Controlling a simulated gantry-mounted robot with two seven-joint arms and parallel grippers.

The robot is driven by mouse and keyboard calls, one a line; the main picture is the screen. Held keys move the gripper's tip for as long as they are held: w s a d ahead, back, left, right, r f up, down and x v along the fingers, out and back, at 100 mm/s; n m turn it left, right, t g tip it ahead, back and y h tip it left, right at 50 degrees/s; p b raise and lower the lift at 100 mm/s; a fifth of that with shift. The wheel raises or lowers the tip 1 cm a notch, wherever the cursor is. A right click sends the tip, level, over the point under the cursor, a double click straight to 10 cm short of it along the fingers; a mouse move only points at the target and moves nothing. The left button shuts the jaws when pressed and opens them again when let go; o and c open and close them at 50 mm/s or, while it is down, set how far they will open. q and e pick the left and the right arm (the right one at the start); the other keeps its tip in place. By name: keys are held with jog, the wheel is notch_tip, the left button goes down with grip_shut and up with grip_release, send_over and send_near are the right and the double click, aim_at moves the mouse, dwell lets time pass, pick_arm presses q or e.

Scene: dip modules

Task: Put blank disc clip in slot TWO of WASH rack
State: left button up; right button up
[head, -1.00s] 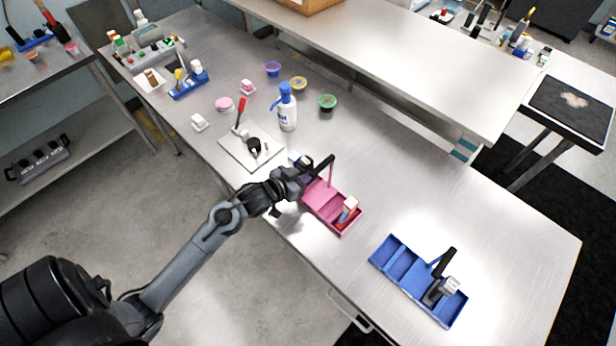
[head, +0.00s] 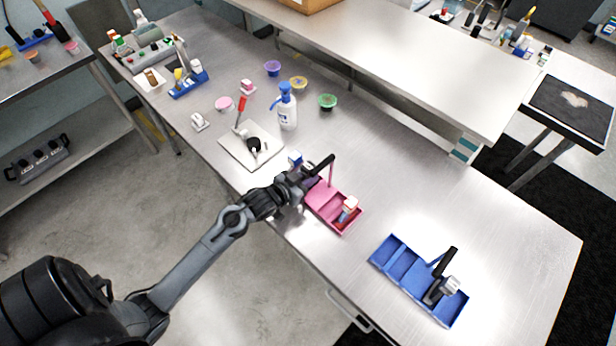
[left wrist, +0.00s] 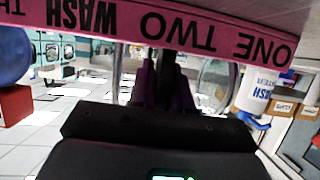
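The pink WASH rack (head: 324,197) stands near the table's front edge in the head view. Its front label strip (left wrist: 200,30) fills the top of the left wrist view, upside down, with ONE, TWO and WASH readable. A white clip with red (head: 349,209) sits in the rack's right end. My left gripper (head: 306,180) is at the rack's left end. Its purple fingers (left wrist: 165,85) are close together below the TWO–WASH stretch. A blue-and-white piece (head: 296,159) shows just behind the gripper; I cannot tell if it is held. I cannot identify the blank disc clip.
A rack handle with a black grip (head: 322,165) rises beside my gripper. A blue rack (head: 398,264) with another handle stands to the right. A white tray (head: 240,154), a wash bottle (head: 287,112) and a white clip (head: 199,121) lie farther back. The table between the racks is clear.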

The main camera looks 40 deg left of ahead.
pick_arm(q)
jog(key=o, duration=0.3)
jog(key=shift+o, duration=0.2)
jog(key=shift+r, duration=0.2)
jog(key=d+v, duration=0.1)
jog(key=v, duration=1)
jog(key=s+d+f+m+g, duration=0.1)
jog(key=s+d+g, duration=0.8)
jog(key=s, duration=0.5)
jog(key=shift+s+d+f+g+y+p, duration=0.25)
jog(key=shift+s+d+g+y+p, duration=0.15)
jog(key=shift+d, duration=0.5)
jog(key=shift+w, duration=0.1)
